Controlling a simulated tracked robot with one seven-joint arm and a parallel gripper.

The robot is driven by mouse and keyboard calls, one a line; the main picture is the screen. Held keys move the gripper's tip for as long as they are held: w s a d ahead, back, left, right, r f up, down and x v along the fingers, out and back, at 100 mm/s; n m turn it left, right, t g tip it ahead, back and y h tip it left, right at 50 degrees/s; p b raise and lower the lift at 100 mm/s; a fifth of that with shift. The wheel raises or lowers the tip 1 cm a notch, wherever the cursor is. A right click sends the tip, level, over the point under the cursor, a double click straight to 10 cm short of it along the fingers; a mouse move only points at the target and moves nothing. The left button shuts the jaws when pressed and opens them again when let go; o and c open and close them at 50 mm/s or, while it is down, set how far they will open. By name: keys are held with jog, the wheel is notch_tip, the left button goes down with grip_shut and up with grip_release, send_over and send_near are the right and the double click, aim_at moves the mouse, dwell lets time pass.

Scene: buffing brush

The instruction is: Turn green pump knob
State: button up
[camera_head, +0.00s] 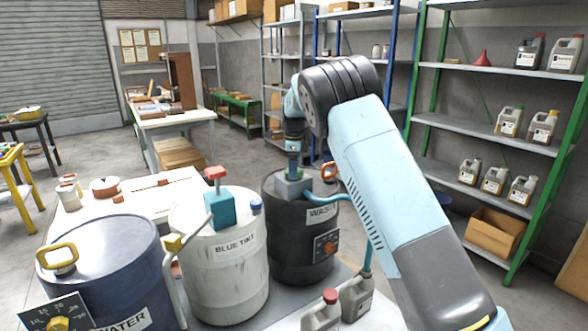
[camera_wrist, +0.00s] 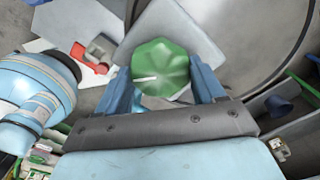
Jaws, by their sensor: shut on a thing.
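The green pump knob (camera_wrist: 160,62) is a lobed round knob with a white mark on its top. In the wrist view it sits between the two blue fingers of my gripper (camera_wrist: 162,78), which is shut on it from both sides. In the head view my gripper (camera_head: 294,168) points down onto the grey pump on top of the black drum labelled WASTE (camera_head: 282,248). The knob is mostly hidden there by the fingers.
A white drum labelled BLUE TINT (camera_head: 233,271) with a red-topped blue pump (camera_head: 220,205) stands left of the black drum. A blue WATER drum (camera_head: 100,262) is at front left. Jugs (camera_head: 356,297) stand in front. Shelves (camera_head: 480,127) line the right.

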jog(key=shift+a+r, duration=0.1)
dwell(0.5)
jog(key=o, duration=1)
jog(key=shift+o, duration=0.2)
notch_tip(320, 180, up, 14)
jog(key=shift+f, duration=0.25)
jog(key=shift+w, duration=0.1)
